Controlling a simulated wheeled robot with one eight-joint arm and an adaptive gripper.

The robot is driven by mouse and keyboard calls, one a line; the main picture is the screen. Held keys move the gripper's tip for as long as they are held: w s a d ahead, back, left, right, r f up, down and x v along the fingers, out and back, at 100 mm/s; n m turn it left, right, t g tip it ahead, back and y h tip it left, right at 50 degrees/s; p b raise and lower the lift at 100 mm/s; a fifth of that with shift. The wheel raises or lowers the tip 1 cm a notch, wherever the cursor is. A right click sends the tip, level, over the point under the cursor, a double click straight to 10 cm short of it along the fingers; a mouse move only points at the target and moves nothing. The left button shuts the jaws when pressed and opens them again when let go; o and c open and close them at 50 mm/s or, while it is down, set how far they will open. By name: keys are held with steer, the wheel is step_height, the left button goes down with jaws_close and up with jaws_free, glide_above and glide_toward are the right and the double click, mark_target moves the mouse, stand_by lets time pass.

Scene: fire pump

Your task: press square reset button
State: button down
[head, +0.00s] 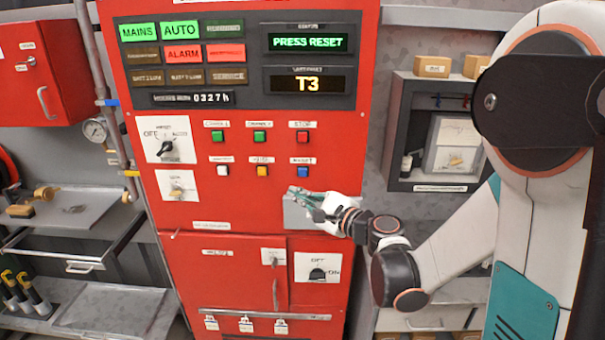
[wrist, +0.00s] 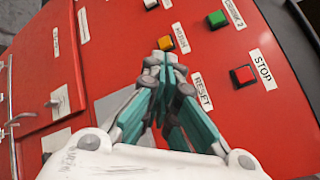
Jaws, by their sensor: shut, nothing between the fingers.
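The square blue reset button (head: 303,172) is on the red panel, under a label that reads RESET, at the right end of the lower button row. My gripper (head: 291,191) is shut and empty, its teal fingers just below the blue button in the head view. I cannot tell whether the tips touch the panel. In the wrist view the closed fingertips (wrist: 166,60) lie near the yellow button, left of the RESET label (wrist: 202,91). The blue button does not show there; the fingers seem to hide it.
Close by are the yellow button (head: 262,171), white button (head: 222,170), red STOP button (head: 302,137) and green buttons (head: 260,137). The upper display (head: 308,42) reads PRESS RESET. A grey plate (head: 297,216) lies behind my gripper. A shelf box (head: 440,135) stands at right.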

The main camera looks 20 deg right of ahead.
mark_target(302, 176)
steer(key=shift+w+d, duration=0.45)
steer(key=shift+w, duration=0.95)
steer(key=shift+w+d, duration=0.45)
steer(key=shift+w, duration=0.9)
steer(key=shift+w+d, duration=0.45)
steer(key=shift+w, duration=0.95)
steer(key=shift+w, duration=0.15)
steer(key=shift+w+d, duration=0.1)
steer(key=shift+w, duration=0.15)
steer(key=shift+w+d, duration=0.2)
steer(key=shift+w, duration=0.3)
steer(key=shift+s+a, duration=0.1)
steer(key=shift+s, duration=0.05)
steer(key=shift+s+a+b, duration=0.2)
steer(key=shift+s+b, duration=0.1)
steer(key=shift+s, duration=0.45)
